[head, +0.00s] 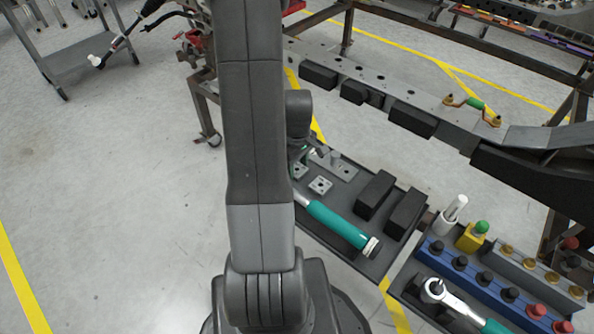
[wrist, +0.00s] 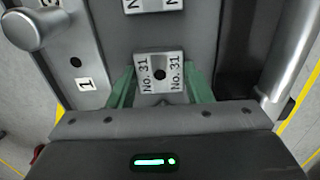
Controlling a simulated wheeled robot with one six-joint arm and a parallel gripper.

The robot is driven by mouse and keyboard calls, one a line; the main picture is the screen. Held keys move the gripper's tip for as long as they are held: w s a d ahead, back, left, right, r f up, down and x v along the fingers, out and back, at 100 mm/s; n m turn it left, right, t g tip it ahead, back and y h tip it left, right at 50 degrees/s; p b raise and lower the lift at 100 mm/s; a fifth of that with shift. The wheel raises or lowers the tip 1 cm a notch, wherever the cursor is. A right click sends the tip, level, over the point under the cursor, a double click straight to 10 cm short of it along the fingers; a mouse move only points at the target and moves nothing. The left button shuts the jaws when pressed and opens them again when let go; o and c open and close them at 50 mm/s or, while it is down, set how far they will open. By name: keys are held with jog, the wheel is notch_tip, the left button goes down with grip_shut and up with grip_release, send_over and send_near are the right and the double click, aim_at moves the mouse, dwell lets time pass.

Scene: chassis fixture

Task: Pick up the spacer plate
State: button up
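A small grey square plate marked "No. 31" (wrist: 160,73), with a dark round hole in its middle, lies on the dark tray in the wrist view. My gripper (wrist: 160,84) has its two green fingers apart, one on each side of this plate. The fingertips are very near the plate's side edges, and I see no clear contact. A second marked plate (wrist: 153,4) is cut off at the top edge. In the head view small holed plates (head: 320,186) lie on the tray; my arm hides most of the gripper there.
The dark tray (head: 345,248) also holds a teal-handled tool (head: 338,224) and two black blocks (head: 375,194). A longer grey plate (head: 343,170) lies near the small plates. A chassis rail (head: 375,91) runs behind. Open floor (head: 110,200) is at left.

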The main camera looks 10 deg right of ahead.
jog(key=c, duration=0.3)
notch_tip(320, 180, up, 10)
jog(key=p, duration=0.2)
jog(key=shift+p, duration=0.4)
jog(key=shift+r, duration=0.1)
notch_tip(320, 180, up, 4)
jog(key=p, duration=0.4)
send_over(297, 169)
jog(key=shift+r, duration=0.2)
dwell(0.4)
